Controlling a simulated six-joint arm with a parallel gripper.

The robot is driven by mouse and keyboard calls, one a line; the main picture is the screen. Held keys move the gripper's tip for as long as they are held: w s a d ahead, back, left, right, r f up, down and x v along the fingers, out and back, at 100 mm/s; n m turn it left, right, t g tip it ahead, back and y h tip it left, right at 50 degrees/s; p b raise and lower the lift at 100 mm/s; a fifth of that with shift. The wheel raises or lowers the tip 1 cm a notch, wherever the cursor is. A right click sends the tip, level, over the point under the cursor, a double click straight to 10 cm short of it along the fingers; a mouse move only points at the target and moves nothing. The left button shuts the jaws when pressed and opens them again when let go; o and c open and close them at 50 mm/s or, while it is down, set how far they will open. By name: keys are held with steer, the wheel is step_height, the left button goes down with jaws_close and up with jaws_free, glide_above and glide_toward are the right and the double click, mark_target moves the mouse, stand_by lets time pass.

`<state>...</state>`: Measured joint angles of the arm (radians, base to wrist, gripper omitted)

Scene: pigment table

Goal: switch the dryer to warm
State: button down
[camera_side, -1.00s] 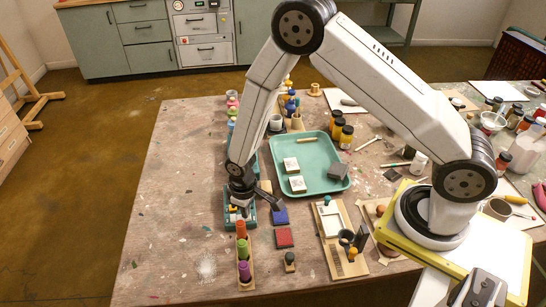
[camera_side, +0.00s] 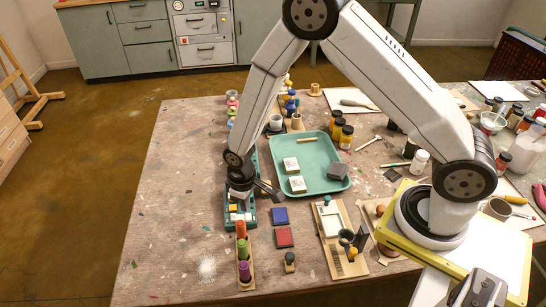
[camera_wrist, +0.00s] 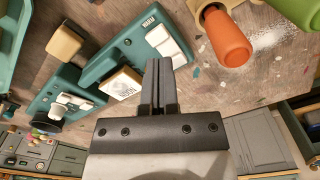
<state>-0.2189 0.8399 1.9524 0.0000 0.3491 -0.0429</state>
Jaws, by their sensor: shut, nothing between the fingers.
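The dryer appears to be the teal unit (camera_side: 228,221) at the left of the table, partly hidden under my arm. In the wrist view its teal housing (camera_wrist: 108,68) carries a pair of white rocker keys (camera_wrist: 165,42) beside a small dark label, too small to read surely. A cream lettered tile (camera_wrist: 121,84) sits beside the keys. My gripper (camera_wrist: 158,66) is shut and empty, its tips close to the keys and tile in the picture; contact cannot be told. In the side view my gripper (camera_side: 241,200) is over the unit. Which way the keys are pressed is unclear.
A rack of orange, green and purple-handled tools (camera_side: 243,263) stands just in front of the unit. Blue (camera_side: 280,216) and red (camera_side: 284,238) pads lie to the right. A teal tray (camera_side: 325,157) is behind them. The table's left side is clear.

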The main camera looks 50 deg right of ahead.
steer(key=shift+r, duration=1.9)
steer(key=r, duration=0.1)
step_height(320, 180, up, 8)
steer(key=m+t, duration=0.1)
steer(key=m, duration=0.1)
glide_above(248, 216)
steer(key=s+d, duration=0.4)
steer(key=d, duration=0.1)
steer(key=s+d+r+m+t, duration=0.1)
steer(key=s+d+r, duration=0.2)
steer(key=s, duration=0.3)
steer(key=shift+s+d+r+t, duration=0.15)
steer(key=shift+s+r+t, duration=0.15)
steer(key=shift+r, duration=0.5)
